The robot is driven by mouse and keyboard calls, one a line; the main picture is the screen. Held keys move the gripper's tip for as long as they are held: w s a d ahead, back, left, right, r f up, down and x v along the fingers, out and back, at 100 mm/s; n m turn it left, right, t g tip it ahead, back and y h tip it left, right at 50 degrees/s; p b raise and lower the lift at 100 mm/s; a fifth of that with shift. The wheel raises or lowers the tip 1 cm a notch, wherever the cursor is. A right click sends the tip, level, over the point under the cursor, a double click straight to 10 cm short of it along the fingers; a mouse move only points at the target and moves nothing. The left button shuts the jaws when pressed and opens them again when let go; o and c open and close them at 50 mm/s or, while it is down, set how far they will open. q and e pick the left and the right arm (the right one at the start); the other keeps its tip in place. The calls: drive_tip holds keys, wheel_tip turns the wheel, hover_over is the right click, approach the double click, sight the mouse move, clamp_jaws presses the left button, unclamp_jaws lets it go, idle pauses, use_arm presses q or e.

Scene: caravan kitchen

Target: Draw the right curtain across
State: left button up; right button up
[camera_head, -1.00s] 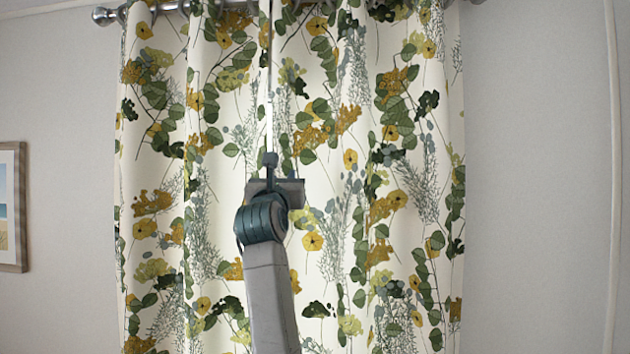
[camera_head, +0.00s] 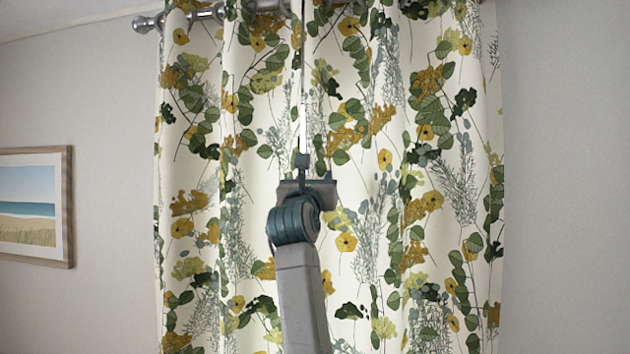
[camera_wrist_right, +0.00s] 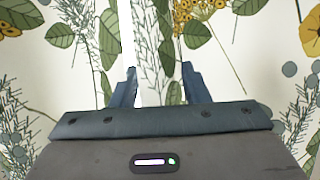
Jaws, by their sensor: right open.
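The right curtain (camera_head: 420,200) hangs closed, cream with green leaves and yellow flowers. It meets the left curtain (camera_head: 195,200), of the same pattern, near the middle. A thin pale upright strip (camera_head: 302,90), like a draw wand, runs down from the top at that meeting line. My right gripper (camera_head: 302,160) is at the lower visible end of this strip, in front of the curtains. In the right wrist view my right gripper (camera_wrist_right: 159,88) is open, and the pale strip (camera_wrist_right: 147,45) passes between its fingers. The forearm hides part of the curtains. My left gripper is not in view.
A metal curtain pole (camera_head: 205,13) with rings runs along the top, its end knob at the left. A framed beach picture (camera_head: 36,205) hangs on the left wall. The wall right of the curtains (camera_head: 565,180) is bare.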

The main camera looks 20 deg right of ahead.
drive_tip(key=b+v, duration=0.5)
drive_tip(key=v, duration=0.5)
drive_tip(key=shift+s+a, duration=0.2)
drive_tip(key=shift+f, duration=0.15)
